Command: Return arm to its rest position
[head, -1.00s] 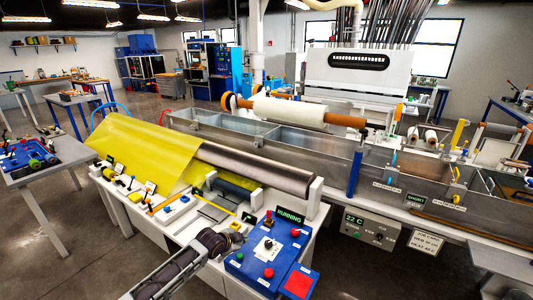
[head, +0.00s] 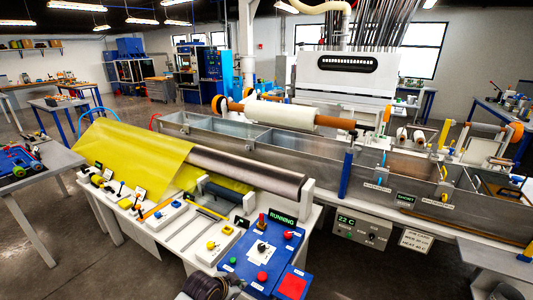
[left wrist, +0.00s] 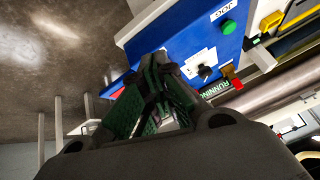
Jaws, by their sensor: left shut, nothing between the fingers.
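My left gripper (left wrist: 155,100) fills the middle of the left wrist view, its dark fingers with green pads closed and empty. In the head view only part of my left arm (head: 208,286) shows at the bottom edge, beside the near corner of the blue control panel (head: 238,261). The panel carries a black knob, a green button, red buttons and a red pad (head: 291,286). It also shows in the left wrist view (left wrist: 180,35), beyond the fingers. I cannot tell the exact gap between fingers and panel. My right gripper is in neither view.
A white bench with a yellow sheet (head: 135,150) and a dark roller (head: 250,172) stands left of the panel. A long metal bath (head: 300,140) runs behind it. A grey table (head: 40,172) stands at far left. Open floor (head: 100,262) lies at lower left.

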